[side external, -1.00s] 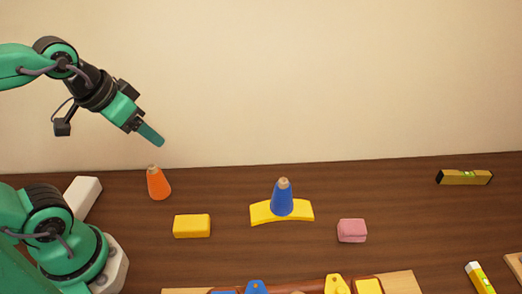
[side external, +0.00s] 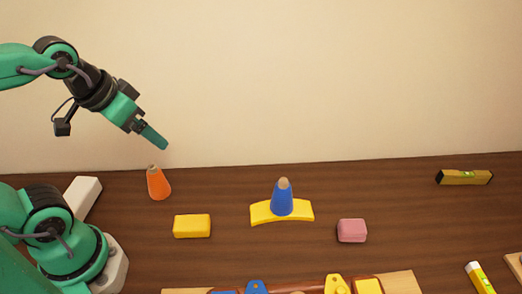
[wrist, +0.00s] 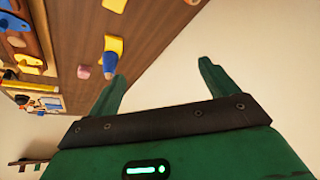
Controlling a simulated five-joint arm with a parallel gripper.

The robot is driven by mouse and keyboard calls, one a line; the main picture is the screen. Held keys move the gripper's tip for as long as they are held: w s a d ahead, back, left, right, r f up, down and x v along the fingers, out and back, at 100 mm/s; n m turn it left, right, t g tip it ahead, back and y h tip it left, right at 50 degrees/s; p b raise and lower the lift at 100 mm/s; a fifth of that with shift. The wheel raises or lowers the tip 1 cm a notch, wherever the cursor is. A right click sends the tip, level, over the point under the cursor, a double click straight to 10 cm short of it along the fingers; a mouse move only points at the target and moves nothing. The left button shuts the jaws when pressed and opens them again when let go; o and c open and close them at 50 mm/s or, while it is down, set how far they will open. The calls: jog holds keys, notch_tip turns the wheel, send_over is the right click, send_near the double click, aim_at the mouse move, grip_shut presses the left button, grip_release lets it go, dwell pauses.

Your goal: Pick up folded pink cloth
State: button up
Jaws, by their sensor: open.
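The folded pink cloth (side external: 352,230) is a small pink block shape lying on the dark wooden table, right of the middle in the side external view. It also shows in the wrist view (wrist: 84,72), left of the fingers.
A blue cone (side external: 282,198) stands on a curved yellow piece (side external: 262,214), left of the cloth. A level (side external: 464,177) lies at the right. A wooden board (side external: 402,283) with parts lies in front.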

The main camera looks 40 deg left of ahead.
jog(key=w+d+r+n+g, duration=0.1)
jog(key=w+d+r+n, duration=0.15)
jog(key=w+d, duration=0.55)
jog(key=n+g, duration=0.5)
send_over(353, 227)
notch_tip(353, 227, down, 19)
jog(key=shift+a+r, duration=0.1)
jog(key=shift+d+f+n, duration=0.2)
jog(key=shift+n, duration=0.05)
jog(key=shift+f, duration=1.3)
